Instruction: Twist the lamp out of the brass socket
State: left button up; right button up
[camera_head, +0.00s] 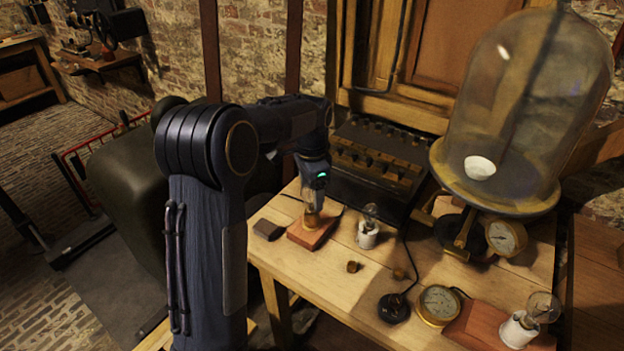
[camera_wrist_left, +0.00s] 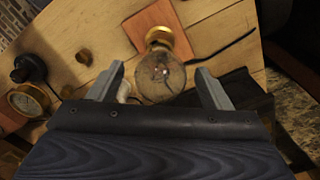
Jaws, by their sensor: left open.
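The clear glass lamp (camera_head: 311,198) stands upright in the brass socket (camera_head: 311,220) on a reddish wooden block (camera_head: 325,236) on the bench. My left gripper (camera_head: 313,184) is over the lamp from above and hides its upper part in the head view. In the left wrist view the lamp (camera_wrist_left: 159,76) shows between the two open fingers of the gripper (camera_wrist_left: 161,70), with a gap on each side. The brass socket (camera_wrist_left: 158,38) and block (camera_wrist_left: 150,16) lie beyond the fingertips. My right gripper is not in view.
A second lamp in a white socket (camera_head: 367,238) stands close to the right. A dark box with terminals (camera_head: 375,158) sits behind. A large glass bell jar (camera_head: 540,115), a brass gauge (camera_head: 438,304) and another lamp (camera_head: 541,307) stand farther right. Small brass pieces (camera_head: 353,267) lie in front.

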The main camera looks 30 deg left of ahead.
pick_arm(q)
jog(key=shift+f, duration=0.15)
jog(key=c, duration=1.1)
jog(key=shift+n+p, duration=0.4)
jog(key=shift+n, duration=0.3)
jog(key=shift+c, duration=0.2)
jog(key=n, duration=0.1)
jog(key=n+p, duration=0.1)
jog(key=shift+r+n, duration=0.2)
jog(key=shift+n, duration=0.1)
jog(key=shift+f+n, duration=0.15)
jog(key=shift+n, duration=1.05)
jog(key=shift+p, duration=0.3)
jog(key=shift+n+p, duration=0.45)
jog(key=shift+n, duration=0.75)
jog(key=shift+n+p, duration=0.4)
jog(key=shift+n, duration=1.6)
